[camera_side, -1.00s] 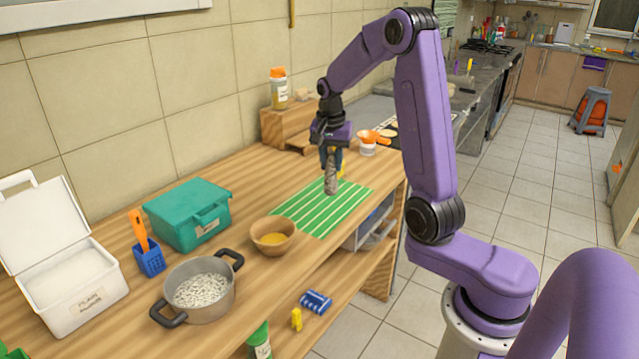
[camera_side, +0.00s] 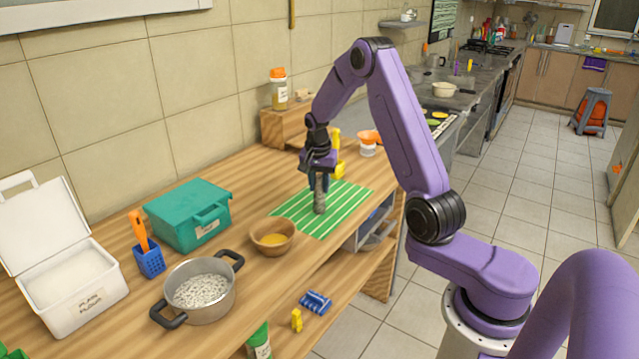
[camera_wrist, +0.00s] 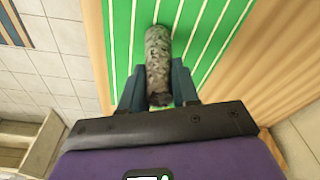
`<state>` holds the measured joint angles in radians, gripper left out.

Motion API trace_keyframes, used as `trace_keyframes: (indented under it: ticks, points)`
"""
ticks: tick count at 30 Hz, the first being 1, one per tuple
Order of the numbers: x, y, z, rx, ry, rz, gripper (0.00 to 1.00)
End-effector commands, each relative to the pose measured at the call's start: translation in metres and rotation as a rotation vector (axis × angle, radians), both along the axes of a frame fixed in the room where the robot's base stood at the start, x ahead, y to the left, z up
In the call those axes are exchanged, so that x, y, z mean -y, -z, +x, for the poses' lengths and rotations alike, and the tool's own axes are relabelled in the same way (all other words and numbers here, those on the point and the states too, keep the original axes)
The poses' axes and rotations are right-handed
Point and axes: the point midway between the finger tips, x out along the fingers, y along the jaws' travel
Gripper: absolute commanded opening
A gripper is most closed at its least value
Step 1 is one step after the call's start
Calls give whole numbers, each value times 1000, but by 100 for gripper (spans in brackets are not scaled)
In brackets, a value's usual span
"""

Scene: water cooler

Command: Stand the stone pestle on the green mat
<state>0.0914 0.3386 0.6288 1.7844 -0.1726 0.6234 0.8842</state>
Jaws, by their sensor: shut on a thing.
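The grey speckled stone pestle (camera_side: 320,197) is upright over the middle of the green striped mat (camera_side: 342,198). Its lower end is at the mat's surface in the side view; I cannot tell for sure whether it touches. My gripper (camera_side: 319,177) is above the mat, pointing down, shut on the pestle's upper part. In the wrist view the pestle (camera_wrist: 158,55) sits between the two fingers (camera_wrist: 158,90), with the green mat (camera_wrist: 205,28) behind it. The fingers hide the pestle's top in the side view.
A wooden bowl (camera_side: 259,239) with yellow contents stands just left of the mat. A teal box (camera_side: 183,222), a pot (camera_side: 213,300) and a blue holder (camera_side: 149,262) are further left. A yellow thing (camera_side: 338,145) and an orange-topped white thing (camera_side: 368,146) stand behind the mat.

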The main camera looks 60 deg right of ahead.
Motion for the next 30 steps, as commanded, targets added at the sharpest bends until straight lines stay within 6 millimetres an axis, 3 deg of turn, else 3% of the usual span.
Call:
trace_keyframes:
  ticks: [9,10,12,23,30]
  points:
    - [0,2,0,0,0,-1,0]
    - [0,3,0,0,0,-1,37]
    - [0,2,0,0,0,-1,56]
    - [0,-1,0,2,0,-1,56]
    - [-5,-36,-1,5,-3,-3,56]
